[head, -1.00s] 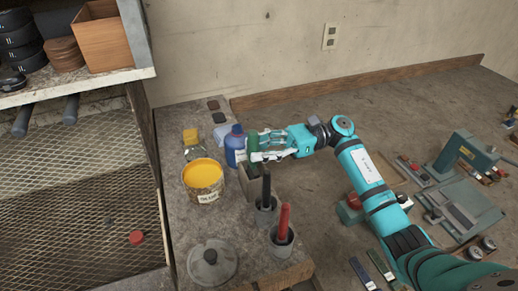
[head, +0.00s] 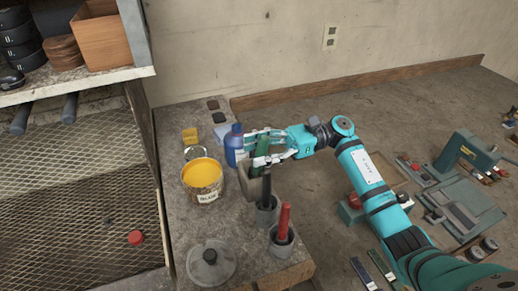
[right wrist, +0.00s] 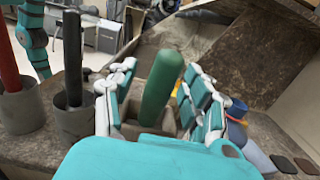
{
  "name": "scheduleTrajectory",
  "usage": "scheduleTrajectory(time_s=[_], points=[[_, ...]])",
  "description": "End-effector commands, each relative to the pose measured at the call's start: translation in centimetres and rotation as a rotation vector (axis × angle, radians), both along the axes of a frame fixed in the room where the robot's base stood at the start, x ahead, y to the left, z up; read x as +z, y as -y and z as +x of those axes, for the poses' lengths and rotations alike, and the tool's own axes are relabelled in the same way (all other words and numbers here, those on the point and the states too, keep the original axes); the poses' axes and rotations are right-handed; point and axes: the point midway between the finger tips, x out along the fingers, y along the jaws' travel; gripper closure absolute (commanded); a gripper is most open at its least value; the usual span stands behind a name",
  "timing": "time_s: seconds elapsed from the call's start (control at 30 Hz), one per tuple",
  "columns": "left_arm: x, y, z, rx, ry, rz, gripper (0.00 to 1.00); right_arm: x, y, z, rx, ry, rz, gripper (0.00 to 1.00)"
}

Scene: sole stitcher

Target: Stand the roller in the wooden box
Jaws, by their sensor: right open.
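The roller shows as a green handle (head: 263,148) in the head view, leaning a little, between the fingers of my right gripper (head: 268,146). In the right wrist view the green handle (right wrist: 161,88) rises from a small brown box-like holder (right wrist: 140,130), its lower end hidden there. My right gripper (right wrist: 160,110) is open, with a finger on each side of the handle and gaps visible. The small brown holder (head: 254,188) is partly covered in the head view. A larger orange-brown wooden box (head: 104,42) stands on the upper left shelf. My left gripper is not in view.
A yellow paint can (head: 203,180) and a blue bottle (head: 234,146) stand left of the gripper. Black (head: 266,188) and red (head: 284,222) handles stand in grey cups close in front. A lidded grey pot (head: 211,262) is nearer. A green press (head: 465,152) stands at right.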

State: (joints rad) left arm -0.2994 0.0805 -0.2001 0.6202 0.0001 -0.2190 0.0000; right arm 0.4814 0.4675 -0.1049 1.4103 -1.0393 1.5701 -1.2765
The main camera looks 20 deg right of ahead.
Motion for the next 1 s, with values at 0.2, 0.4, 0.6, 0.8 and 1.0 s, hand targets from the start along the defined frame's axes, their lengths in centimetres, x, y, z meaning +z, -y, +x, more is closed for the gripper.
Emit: scheduleTrajectory(time_s=[0.2,0.4,0.6,0.8,1.0], points=[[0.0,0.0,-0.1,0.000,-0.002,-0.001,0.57,-0.1,2.4,0.1,-0.004,-0.001,-0.002,0.50],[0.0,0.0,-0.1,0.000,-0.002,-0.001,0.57,-0.3,6.7,0.3,-0.004,-0.001,-0.002,0.50],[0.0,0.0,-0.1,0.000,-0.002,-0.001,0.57,-0.4,10.3,0.4,-0.003,0.000,0.000,0.50],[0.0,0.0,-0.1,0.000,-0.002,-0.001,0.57,-0.5,11.9,0.4,0.000,0.001,0.001,0.50],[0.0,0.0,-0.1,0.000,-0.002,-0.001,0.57,-0.5,12.0,0.4,0.000,0.002,0.001,0.50]])
